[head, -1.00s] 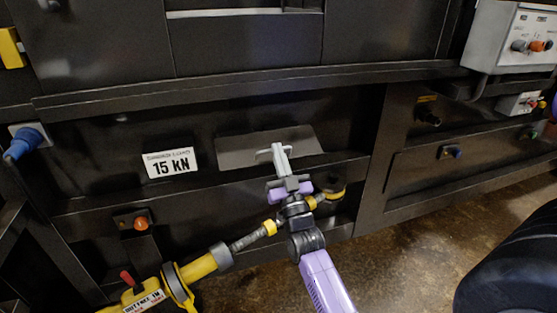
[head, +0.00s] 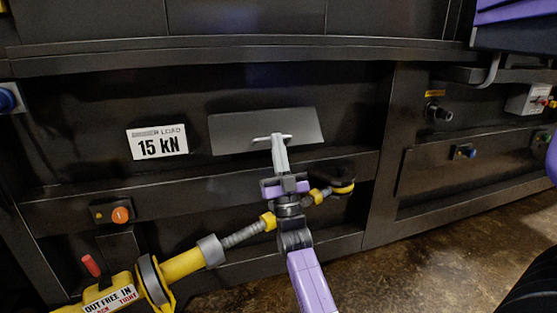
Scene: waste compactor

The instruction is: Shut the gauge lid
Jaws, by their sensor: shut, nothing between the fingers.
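The gauge lid looks to be the flat dark grey plate (head: 235,134) on the black compactor panel, right of the 15 kN sign (head: 158,143). A pale bar like a handle (head: 258,140) crosses its lower middle. My gripper (head: 278,141) has its pale fingers together, with the tips over the bar and the lower part of the plate. I cannot tell whether the tips touch the lid. The fingers hide part of the bar, and whatever is behind the plate is not visible. The lid's exact tilt is unclear.
A yellow cylinder with a red lever (head: 183,264) lies at lower left, and a grey ribbed rod (head: 250,237) runs from it behind my wrist. An orange knob (head: 120,215) sits at left. A grey control box (head: 527,100) is at far right. Brown floor shows at lower right.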

